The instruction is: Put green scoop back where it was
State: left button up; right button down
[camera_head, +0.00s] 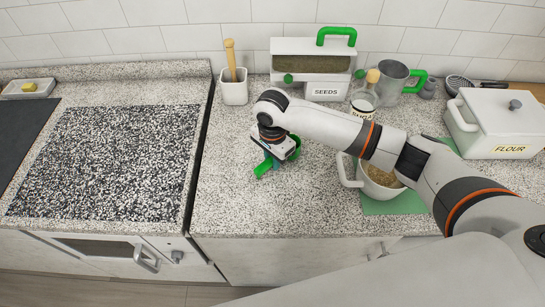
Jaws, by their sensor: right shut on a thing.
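The green scoop (264,167) is in my right gripper (269,151), over the granite counter in the middle of the view. Green parts show to the lower left of the jaws and to their right; the rest is hidden by the gripper. I cannot tell whether the scoop touches the counter. The SEEDS container (311,64) stands at the back by the wall, with a green handle on top and seeds showing inside. A bowl of seeds (378,183) sits on a green mat (398,205), partly hidden by my right arm. My left gripper is not in view.
A white holder (234,88) with a wooden-handled tool stands at the back left. A jar (363,101), a green-handled metal jug (392,79) and a white FLOUR box (497,122) stand at the back right. The counter left of the gripper is clear up to the stove (110,160).

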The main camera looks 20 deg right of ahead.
jog(key=c, duration=1.3)
grip_release()
jog(key=shift+f, duration=0.1)
notch_tip(320, 180, up, 12)
jog(key=b, duration=0.1)
jog(key=shift+r+b, duration=0.2)
jog(key=shift+b, duration=0.2)
